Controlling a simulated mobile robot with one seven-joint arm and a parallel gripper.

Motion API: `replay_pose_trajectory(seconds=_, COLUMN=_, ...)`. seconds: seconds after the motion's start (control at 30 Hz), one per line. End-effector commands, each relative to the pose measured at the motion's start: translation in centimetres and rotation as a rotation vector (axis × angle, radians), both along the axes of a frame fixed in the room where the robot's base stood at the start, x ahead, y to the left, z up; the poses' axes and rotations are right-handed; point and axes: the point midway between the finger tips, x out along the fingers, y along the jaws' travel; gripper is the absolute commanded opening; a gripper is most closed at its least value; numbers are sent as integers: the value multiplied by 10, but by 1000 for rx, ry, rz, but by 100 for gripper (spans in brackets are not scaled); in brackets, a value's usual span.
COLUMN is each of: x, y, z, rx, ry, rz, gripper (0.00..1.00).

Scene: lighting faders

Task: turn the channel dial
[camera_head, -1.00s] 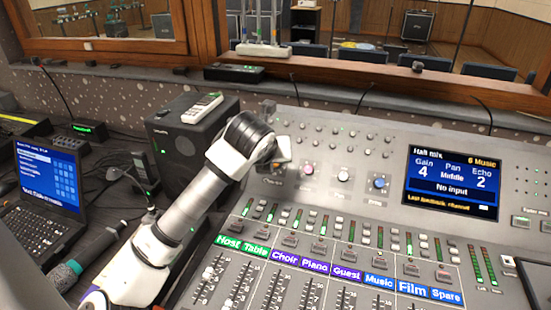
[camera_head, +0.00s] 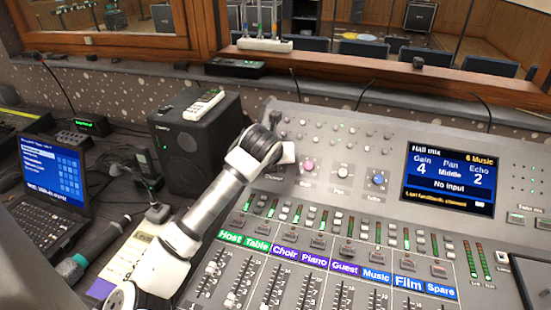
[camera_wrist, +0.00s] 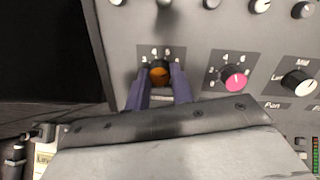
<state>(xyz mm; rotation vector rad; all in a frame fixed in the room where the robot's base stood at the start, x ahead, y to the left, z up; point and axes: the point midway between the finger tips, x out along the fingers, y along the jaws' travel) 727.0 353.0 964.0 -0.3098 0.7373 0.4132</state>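The channel dial (camera_wrist: 160,73) is a knob with an orange face, set in the sloping console panel, with a ring of numbers around it in the wrist view. My gripper (camera_wrist: 160,80) is at this dial, its two dark fingers apart, one on each side of the knob. I cannot tell whether the fingers touch it. In the head view my gripper (camera_head: 276,172) is low over the panel's left end and hides the dial. The console screen (camera_head: 449,180) reads "6 Music", Gain 4, Pan Middle, Echo 2 and "No input".
A pink-faced gain dial (camera_wrist: 236,79) sits just right of the channel dial, then a white-faced pan dial (camera_wrist: 299,82). A blue echo dial (camera_head: 377,179) is farther right. Small knobs line the panel above. A black speaker (camera_head: 190,135) stands left of the console, near my arm.

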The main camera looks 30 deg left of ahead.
Motion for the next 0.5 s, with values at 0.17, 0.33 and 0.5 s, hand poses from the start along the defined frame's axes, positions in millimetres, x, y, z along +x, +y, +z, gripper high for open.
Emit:
replay_pose_trajectory(seconds=0.17, x=0, y=0, z=0, rx=0, ry=0, rz=0, gripper=0)
replay_pose_trajectory(seconds=0.33, x=0, y=0, z=-1, rx=9, ry=1, rz=-8, gripper=0)
replay_pose_trajectory(seconds=0.5, x=0, y=0, z=-5, rx=43, ry=9, rz=-47, gripper=0)
